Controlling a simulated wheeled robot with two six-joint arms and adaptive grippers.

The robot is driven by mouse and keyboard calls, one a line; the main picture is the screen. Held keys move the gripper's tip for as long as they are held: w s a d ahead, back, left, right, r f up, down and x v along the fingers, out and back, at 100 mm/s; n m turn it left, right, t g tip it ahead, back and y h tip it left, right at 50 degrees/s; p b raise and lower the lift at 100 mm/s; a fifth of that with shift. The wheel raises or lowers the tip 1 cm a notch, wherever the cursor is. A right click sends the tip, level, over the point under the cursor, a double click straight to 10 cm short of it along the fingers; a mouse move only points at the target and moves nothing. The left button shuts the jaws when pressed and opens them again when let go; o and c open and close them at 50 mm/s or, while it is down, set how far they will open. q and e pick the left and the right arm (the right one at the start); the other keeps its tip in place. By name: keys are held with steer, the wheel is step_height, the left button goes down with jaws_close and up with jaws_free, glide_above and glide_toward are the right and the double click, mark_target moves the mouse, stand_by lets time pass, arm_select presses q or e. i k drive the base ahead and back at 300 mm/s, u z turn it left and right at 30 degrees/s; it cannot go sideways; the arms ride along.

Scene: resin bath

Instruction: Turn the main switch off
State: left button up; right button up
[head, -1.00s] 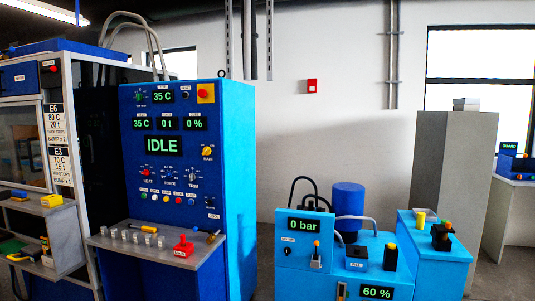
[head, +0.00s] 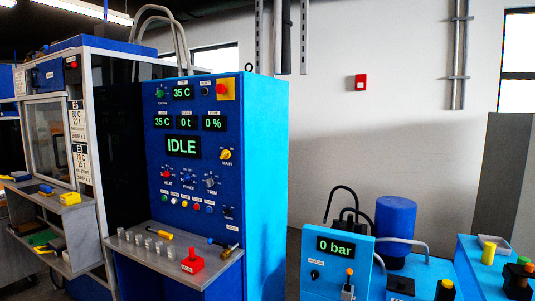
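A blue control cabinet (head: 265,180) stands left of the middle in the head view. Neither of my grippers shows in the head view.
A grey shelf (head: 175,265) juts out below the panel, with a red button box (head: 192,261) and several small grey pieces on it. A grey-framed machine (head: 92,150) stands to the left. A light-blue pump unit (head: 335,270) reading 0 bar stands to the right.

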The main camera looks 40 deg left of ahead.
mark_target(226, 154)
steer(key=u, duration=0.05)
steer(key=i, duration=1.35)
steer(key=u, duration=0.85)
steer(key=i, duration=0.9)
steer(key=u, duration=0.85)
